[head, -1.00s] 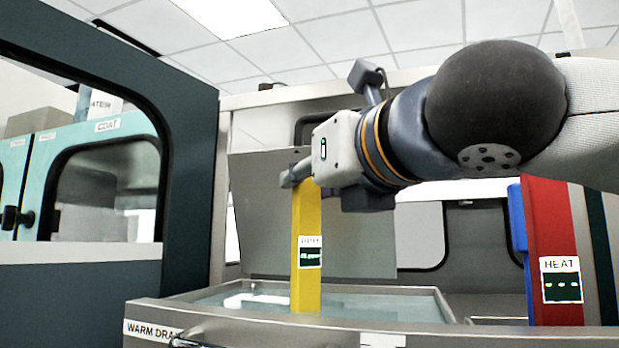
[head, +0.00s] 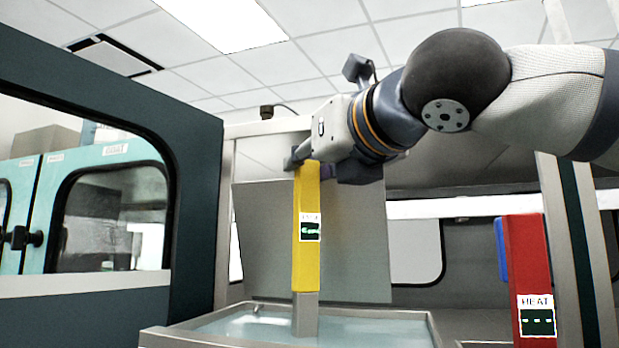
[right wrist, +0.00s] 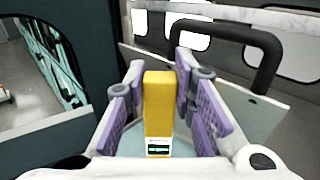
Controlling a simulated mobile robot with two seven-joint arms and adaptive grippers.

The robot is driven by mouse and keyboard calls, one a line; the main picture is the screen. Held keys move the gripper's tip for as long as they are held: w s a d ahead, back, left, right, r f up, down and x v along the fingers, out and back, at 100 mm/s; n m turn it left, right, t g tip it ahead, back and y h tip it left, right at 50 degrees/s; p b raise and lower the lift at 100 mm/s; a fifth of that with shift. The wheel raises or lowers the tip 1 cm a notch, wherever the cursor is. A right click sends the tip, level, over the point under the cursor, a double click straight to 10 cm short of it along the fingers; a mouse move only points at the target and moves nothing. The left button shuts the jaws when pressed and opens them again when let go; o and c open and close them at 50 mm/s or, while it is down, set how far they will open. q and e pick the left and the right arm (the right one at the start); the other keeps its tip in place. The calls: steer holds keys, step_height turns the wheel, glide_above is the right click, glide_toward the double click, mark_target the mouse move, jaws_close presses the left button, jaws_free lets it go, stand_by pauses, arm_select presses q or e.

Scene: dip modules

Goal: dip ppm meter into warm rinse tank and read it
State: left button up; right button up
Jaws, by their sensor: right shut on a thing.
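The ppm meter (head: 306,225) is a tall yellow block with a grey lower probe (head: 305,312) and a small green-lit display (head: 310,230), too small to read. It hangs upright from my right gripper (head: 308,166), which is shut on its top. In the right wrist view the meter (right wrist: 159,105) stands between the purple finger pads. The warm rinse tank (head: 180,338) holds pale blue water (head: 255,328). The probe overlaps the water in the head view; I cannot tell how deep its tip sits. My left gripper is not in view.
A grey upright panel (head: 350,245) stands behind the tank. A red HEAT unit (head: 528,265) with a blue side part stands to the right. A dark-framed door (head: 190,200) is at the left, with teal cabinets (head: 70,165) beyond it.

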steer(key=shift+r, duration=4.1)
